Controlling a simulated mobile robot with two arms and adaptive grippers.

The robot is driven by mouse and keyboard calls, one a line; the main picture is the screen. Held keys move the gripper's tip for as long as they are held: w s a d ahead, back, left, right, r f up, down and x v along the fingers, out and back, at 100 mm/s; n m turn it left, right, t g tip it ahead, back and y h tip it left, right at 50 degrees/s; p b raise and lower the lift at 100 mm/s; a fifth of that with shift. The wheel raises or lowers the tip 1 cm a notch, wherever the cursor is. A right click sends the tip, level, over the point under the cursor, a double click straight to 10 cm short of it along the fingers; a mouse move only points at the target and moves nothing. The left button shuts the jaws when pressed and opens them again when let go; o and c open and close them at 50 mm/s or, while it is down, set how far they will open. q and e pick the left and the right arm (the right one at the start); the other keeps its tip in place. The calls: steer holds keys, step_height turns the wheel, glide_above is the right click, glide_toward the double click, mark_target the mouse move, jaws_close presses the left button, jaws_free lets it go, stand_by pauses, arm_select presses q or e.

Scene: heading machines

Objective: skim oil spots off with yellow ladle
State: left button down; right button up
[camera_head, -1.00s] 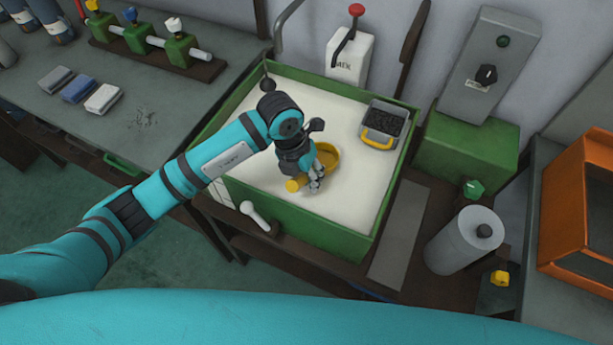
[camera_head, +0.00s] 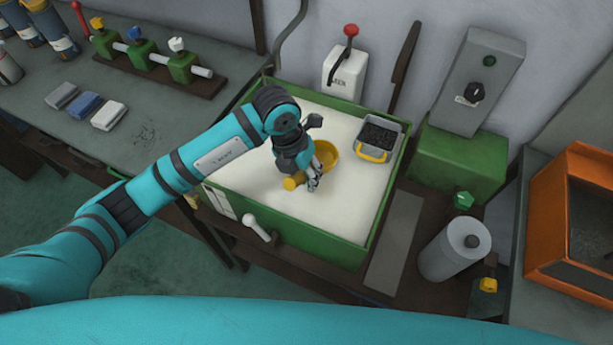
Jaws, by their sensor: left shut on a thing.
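The yellow ladle (camera_head: 327,155) is over the milky white liquid in the green tank (camera_head: 300,233). My left gripper (camera_head: 313,182) is shut on the ladle's handle, whose thick yellow end (camera_head: 291,184) sticks out to the left of the fingers. The ladle's bowl is to the upper right of the gripper and partly hidden by it. I cannot tell whether the bowl touches the liquid. No distinct oil spots show on the white surface. My right gripper is not in view.
A grey basket of dark pieces with a yellow handle (camera_head: 373,156) sits at the tank's right side. A white lever (camera_head: 256,228) stands at the front wall. A grey cylinder (camera_head: 454,249) and an orange box (camera_head: 572,220) are to the right.

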arm_select(q)
steer(key=shift+d+p+v, duration=0.15)
steer(key=shift+p+v, duration=0.25)
steer(key=shift+v, duration=0.35)
steer(key=shift+d+p+v, duration=0.2)
steer(key=shift+p+v, duration=0.2)
steer(key=shift+v, duration=0.3)
steer(key=shift+r, duration=0.15)
